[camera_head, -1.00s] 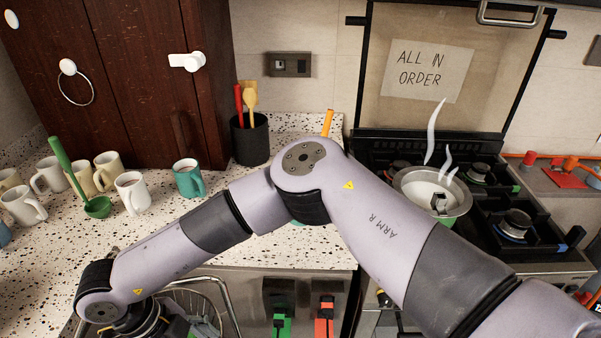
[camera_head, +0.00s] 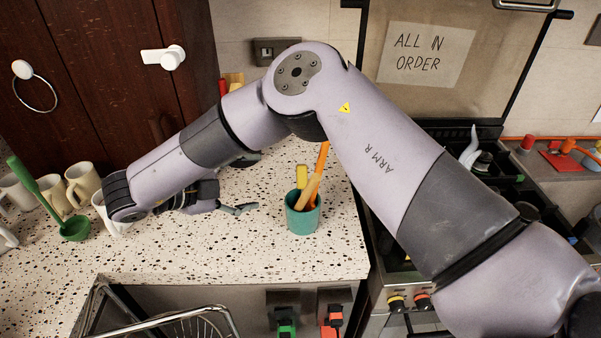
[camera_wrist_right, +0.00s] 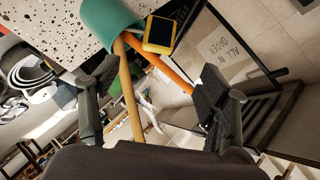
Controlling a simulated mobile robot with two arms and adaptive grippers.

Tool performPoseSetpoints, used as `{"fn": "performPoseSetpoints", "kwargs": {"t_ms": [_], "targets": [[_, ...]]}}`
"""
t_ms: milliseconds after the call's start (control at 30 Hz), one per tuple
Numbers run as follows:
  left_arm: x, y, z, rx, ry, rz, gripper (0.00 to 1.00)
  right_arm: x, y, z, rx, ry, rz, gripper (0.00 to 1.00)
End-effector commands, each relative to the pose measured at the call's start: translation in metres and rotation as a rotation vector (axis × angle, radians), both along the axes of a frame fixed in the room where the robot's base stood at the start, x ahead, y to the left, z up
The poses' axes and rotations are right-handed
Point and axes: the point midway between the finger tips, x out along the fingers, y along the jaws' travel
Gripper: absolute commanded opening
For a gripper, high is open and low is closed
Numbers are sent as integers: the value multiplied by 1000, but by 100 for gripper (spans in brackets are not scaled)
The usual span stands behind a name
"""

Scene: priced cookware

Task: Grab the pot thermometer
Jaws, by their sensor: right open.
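A yellow device with a dark screen, which looks like the pot thermometer, shows in the right wrist view (camera_wrist_right: 159,34) and in the head view (camera_head: 302,176). It stands at the rim of a teal cup (camera_head: 301,218) on the speckled counter, with orange and wooden utensils (camera_head: 311,190) in the same cup. Its lower part is hidden. My right gripper (camera_head: 243,183) is open just left of the cup, its wrist partly hidden by my own arm. In the wrist view nothing is clamped between its fingers (camera_wrist_right: 155,98). My left gripper is not in view.
A dish rack (camera_head: 190,327) is at the front edge. The stove (camera_head: 480,135) is to the right. The counter in front of the cup is clear.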

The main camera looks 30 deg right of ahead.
Motion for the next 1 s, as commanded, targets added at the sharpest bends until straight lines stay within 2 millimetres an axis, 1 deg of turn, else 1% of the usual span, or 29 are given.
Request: {"fn": "performPoseSetpoints", "kwargs": {"t_ms": [33,100,167,267,300,433,533,633,733,800,900,1000], "targets": [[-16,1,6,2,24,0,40,1,-12,-4,3,6,-5,70],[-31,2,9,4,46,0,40,4,-26,-10,3,6,-5,70],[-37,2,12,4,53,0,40,7,-37,-16,3,6,-5,70],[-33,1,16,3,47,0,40,11,-51,-25,4,4,-3,70],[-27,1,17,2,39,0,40,12,-56,-27,4,4,-3,70],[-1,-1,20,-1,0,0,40,15,-65,-32,3,1,0,70],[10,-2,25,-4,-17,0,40,15,-69,-33,3,2,0,70],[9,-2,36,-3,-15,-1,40,17,-82,-35,0,2,-2,70],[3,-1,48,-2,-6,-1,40,18,-96,-41,0,3,-2,70],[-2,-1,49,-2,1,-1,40,21,-104,-47,1,2,-3,70],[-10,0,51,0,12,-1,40,23,-111,-53,1,2,0,70],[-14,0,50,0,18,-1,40,23,-113,-55,1,1,1,70]]}}
